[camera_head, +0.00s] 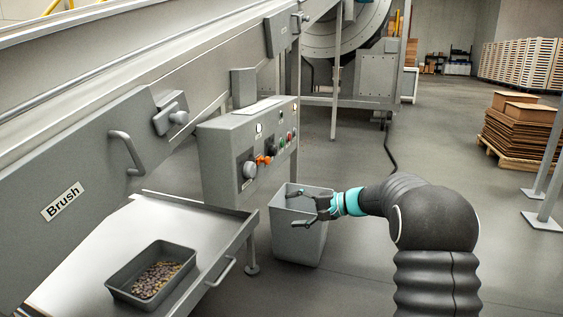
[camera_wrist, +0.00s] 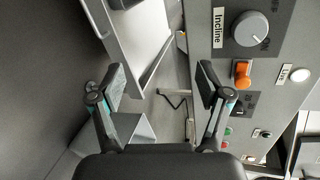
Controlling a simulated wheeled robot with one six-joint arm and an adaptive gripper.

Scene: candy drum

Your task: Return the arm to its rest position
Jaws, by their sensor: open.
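My gripper (camera_head: 305,207) is at the end of my dark, ribbed arm, which reaches in from the right in the head view. Its jaws are open and empty, over the grey bin and in front of the control panel (camera_head: 222,163). In the wrist view my gripper (camera_wrist: 160,85) shows its two fingers wide apart, with nothing between them. The panel (camera_wrist: 290,42) fills the right of that view, with a grey knob labelled Incline (camera_wrist: 250,29) and an orange switch (camera_wrist: 241,73).
A grey bin (camera_head: 298,243) stands on the floor below my gripper. A steel tray table (camera_head: 205,222) at left holds a grey box (camera_head: 118,287) of candies. A machine with a Brush label (camera_head: 62,202) runs along the left. Stacked cardboard (camera_head: 522,130) stands at right; the floor between is open.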

